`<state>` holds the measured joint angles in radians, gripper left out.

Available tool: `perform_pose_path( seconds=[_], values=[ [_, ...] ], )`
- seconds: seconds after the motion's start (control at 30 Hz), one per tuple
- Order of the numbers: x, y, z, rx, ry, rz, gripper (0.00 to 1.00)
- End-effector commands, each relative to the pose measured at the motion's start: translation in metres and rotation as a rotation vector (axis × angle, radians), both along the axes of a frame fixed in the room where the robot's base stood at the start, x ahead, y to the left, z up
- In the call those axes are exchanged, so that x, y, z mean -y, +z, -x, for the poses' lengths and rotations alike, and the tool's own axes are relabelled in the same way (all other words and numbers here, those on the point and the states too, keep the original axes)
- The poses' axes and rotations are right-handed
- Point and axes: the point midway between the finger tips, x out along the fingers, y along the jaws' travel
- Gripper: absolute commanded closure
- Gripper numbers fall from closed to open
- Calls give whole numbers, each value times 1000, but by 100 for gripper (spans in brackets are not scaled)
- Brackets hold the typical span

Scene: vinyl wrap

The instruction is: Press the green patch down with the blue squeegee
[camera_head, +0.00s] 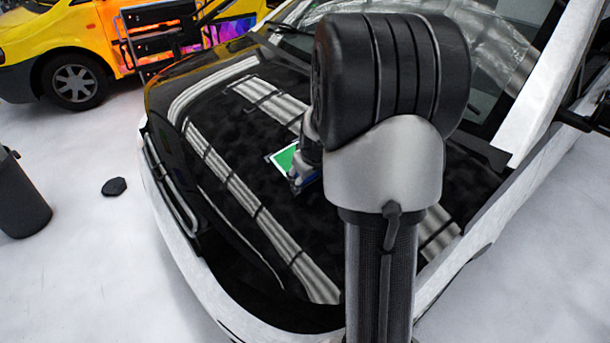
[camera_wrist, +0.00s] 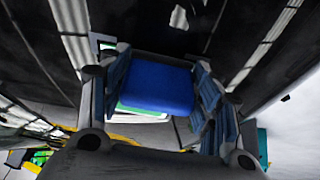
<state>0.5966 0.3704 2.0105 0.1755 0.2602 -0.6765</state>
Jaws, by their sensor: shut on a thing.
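The green patch (camera_head: 284,157) with a white border lies on the black car hood, left of my arm in the head view. In the wrist view only a thin green and white edge of the patch (camera_wrist: 143,110) shows behind the squeegee. The blue squeegee (camera_wrist: 158,86) sits between the fingers of my gripper (camera_wrist: 160,92), which is shut on it. In the head view my gripper (camera_head: 303,172) is at the patch's right side, mostly hidden by my arm. I cannot tell whether the squeegee touches the patch.
The black hood (camera_head: 240,190) belongs to a white-edged car and reflects light strips. A yellow car (camera_head: 60,45) stands at the back left. A dark bin (camera_head: 22,200) and a small black object (camera_head: 114,187) are on the pale floor. The floor between them is clear.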

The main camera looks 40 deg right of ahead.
Motion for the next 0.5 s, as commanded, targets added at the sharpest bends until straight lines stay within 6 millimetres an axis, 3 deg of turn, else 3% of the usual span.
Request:
perform_pose_path(
  seconds=[0.27, 0.5],
  values=[
    [-1, 1, 1, -3, 0, -1, 61],
    [-4, 22, 1, 0, 1, 0, 61]
  ],
)
